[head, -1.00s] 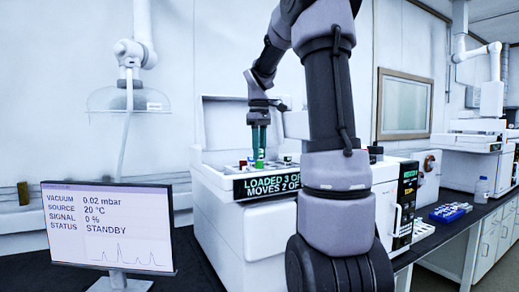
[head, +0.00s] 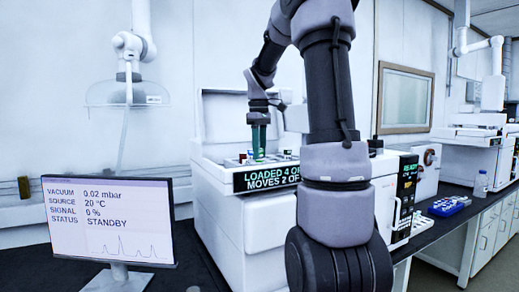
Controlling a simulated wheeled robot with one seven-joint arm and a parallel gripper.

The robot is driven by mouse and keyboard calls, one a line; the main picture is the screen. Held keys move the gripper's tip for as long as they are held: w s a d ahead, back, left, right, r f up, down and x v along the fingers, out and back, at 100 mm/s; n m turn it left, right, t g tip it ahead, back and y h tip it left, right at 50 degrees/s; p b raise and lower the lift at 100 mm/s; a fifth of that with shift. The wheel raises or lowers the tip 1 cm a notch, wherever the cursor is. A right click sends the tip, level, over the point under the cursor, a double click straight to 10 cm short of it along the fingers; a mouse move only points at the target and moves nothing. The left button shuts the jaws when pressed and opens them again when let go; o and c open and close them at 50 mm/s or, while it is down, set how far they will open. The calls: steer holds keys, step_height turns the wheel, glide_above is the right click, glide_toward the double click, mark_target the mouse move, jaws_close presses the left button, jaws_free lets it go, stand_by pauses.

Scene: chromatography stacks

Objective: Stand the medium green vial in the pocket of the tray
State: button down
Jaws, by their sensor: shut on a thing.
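My gripper (head: 259,146) points down over the open top of the white instrument, and is shut on the medium green vial (head: 259,155). Only a small green part of the vial shows between and below the fingers, just above the display panel's upper edge. The vial looks upright. The tray and its pockets are mostly hidden behind the panel and the instrument's front rim, so I cannot tell how deep the vial sits.
Small vial caps (head: 243,157) show left of my gripper. The instrument's display (head: 266,177) reads "LOADED 4 O…". A monitor (head: 110,222) stands at front left. A blue rack (head: 447,206) and a bottle (head: 481,184) are on the right bench.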

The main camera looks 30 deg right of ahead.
steer(key=shift+f, duration=0.3)
steer(key=shift+c, duration=0.6)
jaws_free()
steer(key=shift+r, duration=0.15)
steer(key=shift+r, duration=3.4)
